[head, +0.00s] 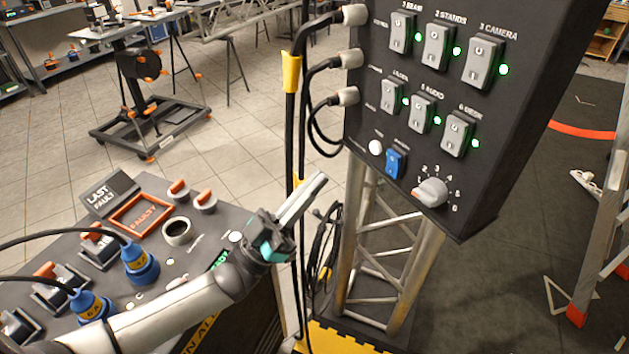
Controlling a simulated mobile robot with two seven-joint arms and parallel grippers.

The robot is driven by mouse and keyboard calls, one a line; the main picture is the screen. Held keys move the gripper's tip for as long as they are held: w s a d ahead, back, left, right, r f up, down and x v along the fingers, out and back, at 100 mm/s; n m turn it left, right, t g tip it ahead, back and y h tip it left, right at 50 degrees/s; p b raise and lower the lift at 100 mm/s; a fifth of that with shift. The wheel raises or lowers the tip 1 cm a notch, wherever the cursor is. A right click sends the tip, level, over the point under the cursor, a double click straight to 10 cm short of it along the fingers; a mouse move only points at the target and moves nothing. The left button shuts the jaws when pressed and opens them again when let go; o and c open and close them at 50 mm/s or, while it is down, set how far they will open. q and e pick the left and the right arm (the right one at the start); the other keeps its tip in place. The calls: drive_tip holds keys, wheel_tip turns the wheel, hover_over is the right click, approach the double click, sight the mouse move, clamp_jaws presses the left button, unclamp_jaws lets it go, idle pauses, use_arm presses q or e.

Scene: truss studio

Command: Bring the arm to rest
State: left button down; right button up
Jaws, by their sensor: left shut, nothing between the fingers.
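My left gripper (306,197) is shut and empty. Its arm reaches in from the lower left, over the grey control desk (187,259). The fingers point up and to the right, in front of the black cables and left of the truss post. The black switch panel (372,33) stands to the upper right of the fingertips, on the truss post (408,262). Its several grey switches have green lamps lit beside them. A grey rotary knob (431,192) and a blue switch (395,163) sit low on the panel. My right gripper is not in view.
Blue plugs (140,263) with black cables stand on the desk at the left. Black cables (290,130) hang beside the panel. A ladder (603,200) stands at the right edge. A wheeled stand (150,125) is on the tiled floor at the back left.

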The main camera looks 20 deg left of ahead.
use_arm(q)
drive_tip(key=d+f+n+g+y, duration=0.25)
drive_tip(key=f+g+y, duration=0.2)
drive_tip(key=f, duration=0.25)
drive_tip(key=d+f+n+g+y, duration=0.1)
drive_tip(key=d+f+g+y, duration=0.25)
drive_tip(key=f+y, duration=0.3)
drive_tip(key=s+a+f+n+g+y, duration=0.1)
drive_tip(key=s+a+f+g+y, duration=0.15)
drive_tip(key=s, duration=0.35)
drive_tip(key=s+a+f+g+y, duration=0.1)
drive_tip(key=s+a+f+g, duration=0.1)
drive_tip(key=s+g, duration=0.3)
drive_tip(key=s+a+f+n+g+y, duration=0.1)
drive_tip(key=s+a+f+g, duration=0.15)
drive_tip(key=s, duration=0.55)
wheel_tip(320, 180, down, 22)
drive_tip(key=s+a+f+g, duration=0.1)
drive_tip(key=s+a+f, duration=0.1)
drive_tip(key=s+f, duration=1.2)
drive_tip(key=shift+s+a+g, duration=0.3)
drive_tip(key=shift+s, duration=0.5)
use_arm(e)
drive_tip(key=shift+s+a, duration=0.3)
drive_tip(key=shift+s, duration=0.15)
